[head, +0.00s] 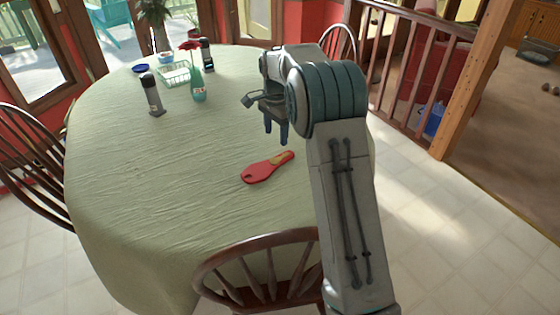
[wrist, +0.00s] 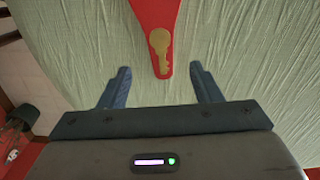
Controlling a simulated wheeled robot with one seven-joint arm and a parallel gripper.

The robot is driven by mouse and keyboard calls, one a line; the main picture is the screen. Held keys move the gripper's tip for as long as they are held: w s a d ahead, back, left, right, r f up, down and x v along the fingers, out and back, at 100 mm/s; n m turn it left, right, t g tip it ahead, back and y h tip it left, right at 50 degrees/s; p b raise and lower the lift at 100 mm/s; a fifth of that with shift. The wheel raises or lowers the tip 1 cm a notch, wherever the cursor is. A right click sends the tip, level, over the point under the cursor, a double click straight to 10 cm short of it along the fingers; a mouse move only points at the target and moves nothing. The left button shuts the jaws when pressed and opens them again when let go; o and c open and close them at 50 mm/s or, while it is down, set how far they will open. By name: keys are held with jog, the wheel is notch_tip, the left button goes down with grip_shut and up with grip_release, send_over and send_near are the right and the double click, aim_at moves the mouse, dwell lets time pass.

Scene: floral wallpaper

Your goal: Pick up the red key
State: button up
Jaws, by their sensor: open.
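The red key (head: 259,173) lies flat on the table's green cloth in the head view. It is a red paddle shape with a hole in its wide left end and a gold, key-shaped patch on its narrow right end. The wrist view shows its red narrow end (wrist: 152,12) with the gold key shape at the top middle. My gripper (head: 276,138) is open and empty, pointing down above the table, just beyond the key in the head view. In the wrist view, the fingers of my gripper (wrist: 160,68) are spread, with the key's narrow tip between their lines.
The oval table (head: 150,215) is mostly clear around the key. At its far side stand a dark bottle (head: 153,95), a green vase (head: 197,85), a green basket (head: 175,73) and a blue bowl (head: 140,68). A wooden chair (head: 262,265) stands at the near edge.

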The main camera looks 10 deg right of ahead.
send_over(274, 160)
jog(key=a, duration=0.1)
notch_tip(274, 160, down, 4)
jog(key=shift+f, duration=0.1)
jog(key=shift+d+f, duration=0.2)
jog(key=shift+f, duration=0.3)
jog(key=f, duration=0.3)
jog(key=shift+d+f+b, duration=0.3)
jog(key=shift+f, duration=0.55)
jog(key=c, duration=1.1)
